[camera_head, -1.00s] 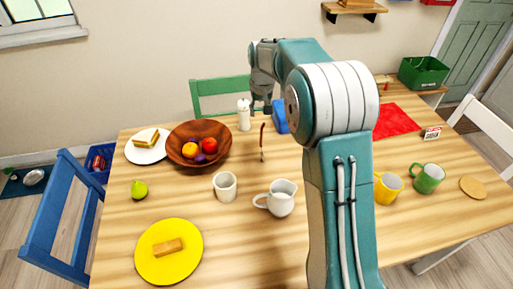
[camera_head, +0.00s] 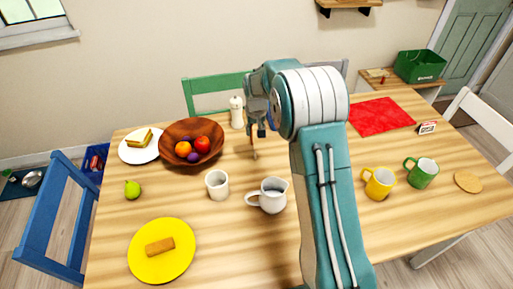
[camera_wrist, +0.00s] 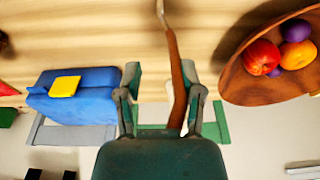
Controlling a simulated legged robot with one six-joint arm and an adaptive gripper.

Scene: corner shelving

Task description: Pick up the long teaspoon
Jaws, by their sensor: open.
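The long teaspoon (camera_wrist: 177,85) has a brown handle and a metal end. In the wrist view it runs from the top edge down between my gripper's two fingers, closer to the right finger. My gripper (camera_wrist: 161,72) is open, with the handle between its fingers but not clamped. In the head view my gripper (camera_head: 260,128) is over the far part of the table and covers part of the handle; the near part of the teaspoon (camera_head: 254,150) shows just below it.
A white shaker (camera_head: 237,112) and a wooden fruit bowl (camera_head: 170,150) stand to the left. A white mug (camera_head: 217,184) and a white jug (camera_head: 270,196) stand nearer. A blue box (camera_wrist: 80,95) with a yellow piece shows in the wrist view, mostly hidden behind my arm in the head view.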

